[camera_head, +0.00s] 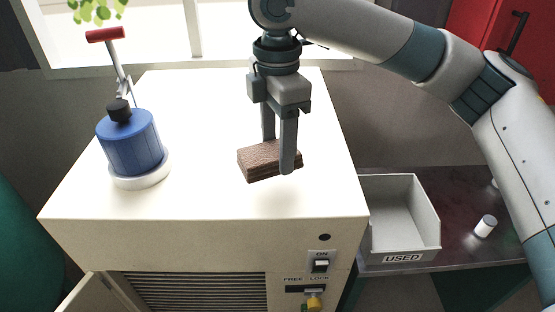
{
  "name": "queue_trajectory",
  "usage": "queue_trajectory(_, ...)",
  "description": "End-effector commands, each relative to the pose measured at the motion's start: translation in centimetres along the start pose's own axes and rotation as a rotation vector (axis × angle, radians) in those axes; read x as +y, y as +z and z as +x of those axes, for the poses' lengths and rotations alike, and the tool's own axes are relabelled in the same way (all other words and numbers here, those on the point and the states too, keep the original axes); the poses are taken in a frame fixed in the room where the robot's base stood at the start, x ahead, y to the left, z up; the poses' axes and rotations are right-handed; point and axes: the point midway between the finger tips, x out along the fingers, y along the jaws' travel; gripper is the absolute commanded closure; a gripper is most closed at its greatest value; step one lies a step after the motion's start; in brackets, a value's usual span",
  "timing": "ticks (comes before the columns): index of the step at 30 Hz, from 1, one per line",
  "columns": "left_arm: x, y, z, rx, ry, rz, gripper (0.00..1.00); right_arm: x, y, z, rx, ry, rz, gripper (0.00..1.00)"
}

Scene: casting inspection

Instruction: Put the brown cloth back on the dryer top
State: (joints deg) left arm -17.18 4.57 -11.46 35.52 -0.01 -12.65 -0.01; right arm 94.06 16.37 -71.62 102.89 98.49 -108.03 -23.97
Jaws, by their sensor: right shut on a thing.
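The brown cloth (258,162) is a folded, layered block over the right part of the dryer top (200,195), a cream surface. My right gripper (279,160) points down with its fingers on either side of the cloth and is shut on it. The near finger covers part of the cloth's right side. I cannot tell whether the cloth touches the top or hangs just above it. My left gripper is not in view.
A blue cylinder (132,145) with a black knob stands on a white base at the left of the top, beside a red-handled lever (105,35). A grey bin (404,215) marked USED sits right of the dryer, near a small white cylinder (485,226). The top's front middle is clear.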

Motion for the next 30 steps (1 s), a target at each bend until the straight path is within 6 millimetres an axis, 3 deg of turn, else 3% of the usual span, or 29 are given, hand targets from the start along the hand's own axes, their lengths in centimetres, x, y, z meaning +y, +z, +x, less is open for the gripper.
queue_trajectory(5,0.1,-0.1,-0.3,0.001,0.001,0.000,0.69,0.0,0.0,0.4,0.001,-0.001,0.000,0.67)
queue_trajectory(15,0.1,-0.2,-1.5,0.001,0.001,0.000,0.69,-0.1,0.0,3.8,0.000,-0.001,0.000,0.67)
queue_trajectory(26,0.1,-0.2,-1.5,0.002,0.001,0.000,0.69,-0.1,0.0,4.1,0.001,0.000,0.000,0.67)
queue_trajectory(27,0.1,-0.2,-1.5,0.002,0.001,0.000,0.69,0.0,0.0,4.2,0.001,0.000,0.000,0.44)
queue_trajectory(29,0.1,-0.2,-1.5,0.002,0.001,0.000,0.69,0.0,0.0,4.2,0.000,0.000,0.000,0.30)
queue_trajectory(30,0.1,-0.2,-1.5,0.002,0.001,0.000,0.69,0.0,0.0,4.2,0.000,0.000,0.000,0.30)
